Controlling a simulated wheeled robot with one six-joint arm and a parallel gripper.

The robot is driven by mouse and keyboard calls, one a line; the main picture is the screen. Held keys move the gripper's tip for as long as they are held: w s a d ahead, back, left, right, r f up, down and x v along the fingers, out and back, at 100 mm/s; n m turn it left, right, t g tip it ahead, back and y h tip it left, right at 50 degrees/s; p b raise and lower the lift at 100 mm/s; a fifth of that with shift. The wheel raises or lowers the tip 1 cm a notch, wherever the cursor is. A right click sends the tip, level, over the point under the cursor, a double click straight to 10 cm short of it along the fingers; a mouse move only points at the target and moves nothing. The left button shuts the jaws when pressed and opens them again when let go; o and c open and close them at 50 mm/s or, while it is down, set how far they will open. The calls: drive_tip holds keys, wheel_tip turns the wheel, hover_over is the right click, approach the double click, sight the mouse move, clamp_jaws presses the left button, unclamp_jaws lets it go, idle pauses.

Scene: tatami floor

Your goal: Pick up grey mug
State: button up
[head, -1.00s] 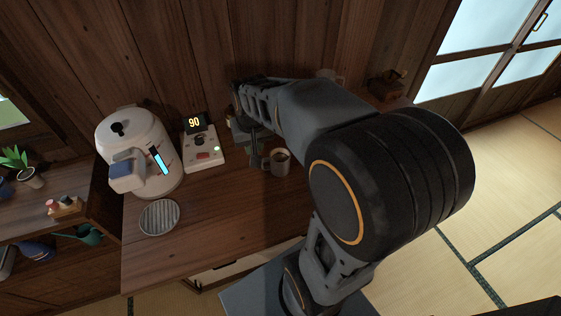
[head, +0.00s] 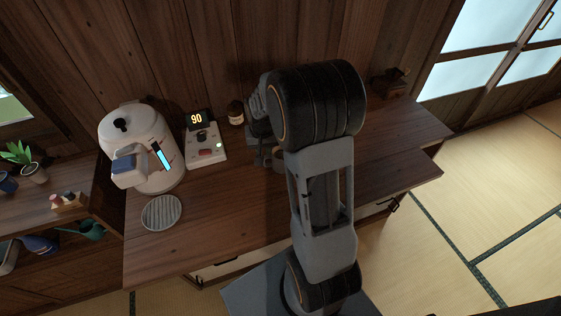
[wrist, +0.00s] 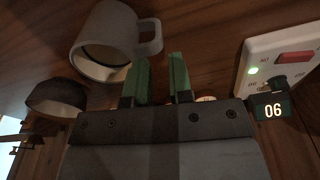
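The grey mug (wrist: 118,30) is at the upper left of the wrist view, its handle pointing right. In the head view a small part of the mug (head: 279,158) shows on the wooden desk, the rest hidden by my arm. My gripper (wrist: 162,58) has two green fingers, parted with an empty gap between them. The left fingertip is just below the mug handle in the wrist view; I cannot tell whether they touch. In the head view my gripper (head: 262,155) is low over the desk beside the mug, mostly in shadow.
A white kettle (head: 145,150), a control box with a "90" display (head: 205,145) and a brown jar (head: 236,113) stand left of my gripper. A round slatted plate (head: 161,212) lies in front. A dark bowl-like object (wrist: 55,97) shows beside the mug.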

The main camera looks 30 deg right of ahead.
sight(278, 164)
drive_tip(key=shift+w+f, duration=0.15)
drive_tip(key=shift+f, duration=2.35)
drive_tip(key=shift+c, duration=0.4)
clamp_jaws()
